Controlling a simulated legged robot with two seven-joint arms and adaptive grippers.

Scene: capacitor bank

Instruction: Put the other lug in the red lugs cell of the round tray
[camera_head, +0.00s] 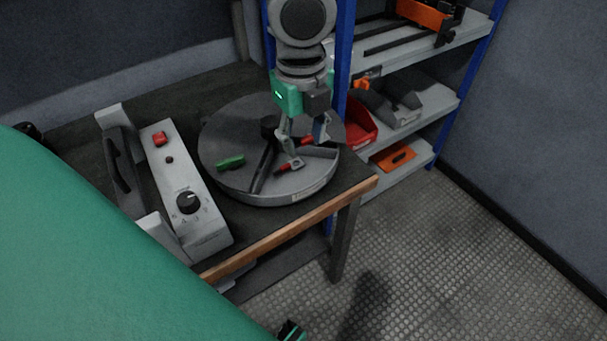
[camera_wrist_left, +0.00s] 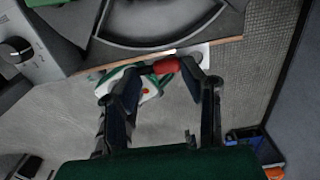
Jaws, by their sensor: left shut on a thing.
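My left gripper (camera_head: 304,142) hangs above the right part of the round grey tray (camera_head: 222,182). It is shut on a red lug, which shows between its fingertips in the left wrist view (camera_wrist_left: 167,66) and in the head view (camera_head: 307,141). Another red piece with a silvery end (camera_head: 284,168) appears to lie in the tray's front cell. A green piece (camera_head: 231,162) lies in the left cell. The tray's rim and a bare cell show at the top of the left wrist view (camera_wrist_left: 152,42). The gripper hides part of the tray's back right.
The tray stands on a dark table with a wooden front edge (camera_head: 290,233). A grey control box (camera_head: 185,190) with a knob and red button stands left. Shelves with a red bin (camera_head: 361,128) and an orange item (camera_head: 393,157) stand behind, right. The floor at right is clear.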

